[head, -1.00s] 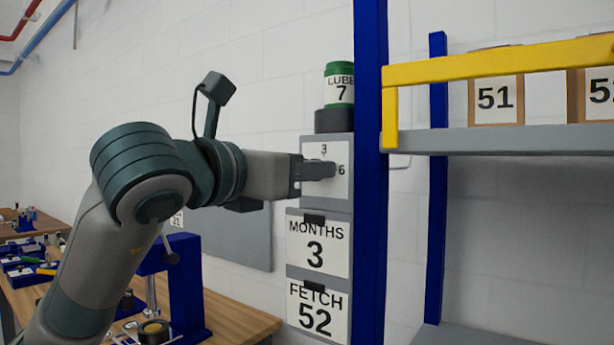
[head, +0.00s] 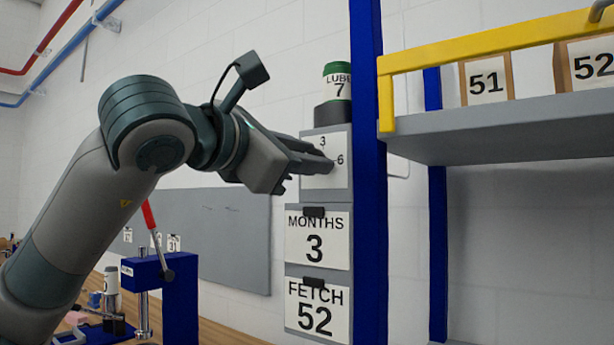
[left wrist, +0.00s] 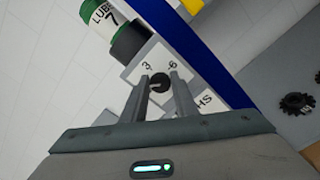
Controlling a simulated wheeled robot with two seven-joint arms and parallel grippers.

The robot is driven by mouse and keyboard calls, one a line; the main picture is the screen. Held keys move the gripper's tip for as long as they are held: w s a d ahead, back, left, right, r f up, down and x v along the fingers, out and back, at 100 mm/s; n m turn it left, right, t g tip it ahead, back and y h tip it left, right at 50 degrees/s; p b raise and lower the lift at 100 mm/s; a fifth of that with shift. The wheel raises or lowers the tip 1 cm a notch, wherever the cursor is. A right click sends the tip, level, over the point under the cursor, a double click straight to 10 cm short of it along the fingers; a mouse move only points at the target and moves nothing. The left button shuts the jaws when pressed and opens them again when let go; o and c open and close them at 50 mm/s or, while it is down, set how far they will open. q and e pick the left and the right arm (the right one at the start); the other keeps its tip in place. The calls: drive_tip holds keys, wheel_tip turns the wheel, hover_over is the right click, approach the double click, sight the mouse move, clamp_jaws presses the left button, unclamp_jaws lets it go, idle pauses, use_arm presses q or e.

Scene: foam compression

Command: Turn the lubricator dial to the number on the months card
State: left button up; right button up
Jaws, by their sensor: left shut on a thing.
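The lubricator (head: 336,92), green and white and marked LUBE 7, stands above a dial plate (head: 341,182) with the numbers 3 at the top and 6 at the right. The months card (head: 317,240) below reads 3. My left gripper (head: 325,165) is at the plate, covering the dial in the head view. In the left wrist view its fingers (left wrist: 163,85) are shut on the small dark dial knob (left wrist: 159,80), between 3 and 6. I cannot tell which number the knob points to. My right gripper is not in view.
A FETCH card (head: 316,310) reading 52 hangs under the months card. A blue post (head: 367,220) stands close right of the plate. A grey shelf (head: 480,132) with a yellow rail (head: 480,58) and boxes 51 and 52 is further right. A blue press (head: 180,290) stands lower left.

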use_arm(q)
drive_tip(key=shift+f+m+b, duration=0.15)
drive_tip(key=shift+m+b, duration=1.9)
drive_tip(key=shift+m, duration=2.95)
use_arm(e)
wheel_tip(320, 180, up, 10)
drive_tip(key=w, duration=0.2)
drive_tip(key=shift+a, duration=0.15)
use_arm(q)
drive_tip(key=o, duration=1)
drive_tip(key=shift+s, duration=0.1)
